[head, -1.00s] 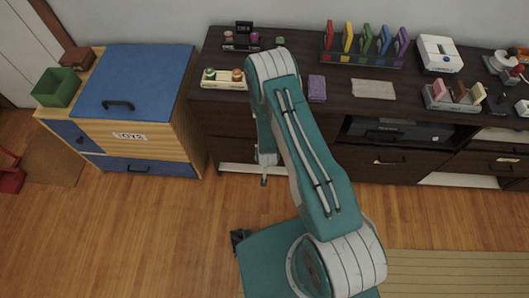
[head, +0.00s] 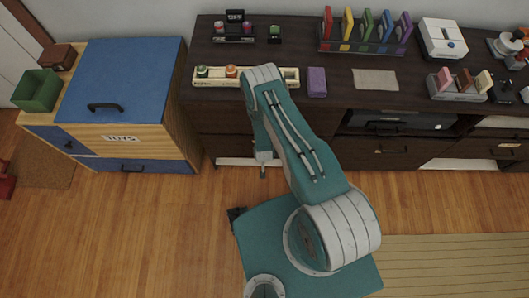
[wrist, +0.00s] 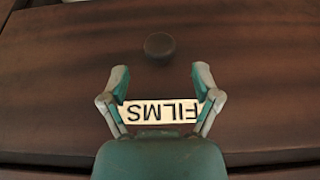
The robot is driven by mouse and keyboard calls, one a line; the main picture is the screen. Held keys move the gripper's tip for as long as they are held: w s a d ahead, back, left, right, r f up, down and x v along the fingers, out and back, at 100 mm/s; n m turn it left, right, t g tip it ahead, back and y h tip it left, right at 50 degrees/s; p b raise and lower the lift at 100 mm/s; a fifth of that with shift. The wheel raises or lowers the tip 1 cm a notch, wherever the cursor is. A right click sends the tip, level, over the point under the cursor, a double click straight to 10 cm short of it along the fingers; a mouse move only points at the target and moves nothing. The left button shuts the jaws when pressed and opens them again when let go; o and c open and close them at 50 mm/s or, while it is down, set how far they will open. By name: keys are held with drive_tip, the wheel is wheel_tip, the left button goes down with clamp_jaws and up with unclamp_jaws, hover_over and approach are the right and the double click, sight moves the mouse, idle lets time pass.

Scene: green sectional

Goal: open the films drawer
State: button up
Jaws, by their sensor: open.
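The films drawer (wrist: 60,90) shows in the wrist view as a dark brown front that fills most of the picture. Its cream label (wrist: 160,113) reads FILMS upside down. A round dark knob (wrist: 159,45) stands out from the front beyond my fingertips. My gripper (wrist: 161,76) is open and empty, its two fingers spread in front of the drawer face, with the label seen between them. I cannot tell the exact gap to the knob. In the head view my gripper (head: 263,168) hangs low by the dresser's left part, and my arm hides some of the drawer fronts.
The dark dresser (head: 345,98) carries several colored items along its top. A toys chest (head: 125,85) with a blue lid stands to its left. Bare wood floor (head: 150,230) lies in front, and a striped mat (head: 450,260) is at the lower right.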

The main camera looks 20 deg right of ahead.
drive_tip(key=shift+x, duration=2.25)
clamp_jaws()
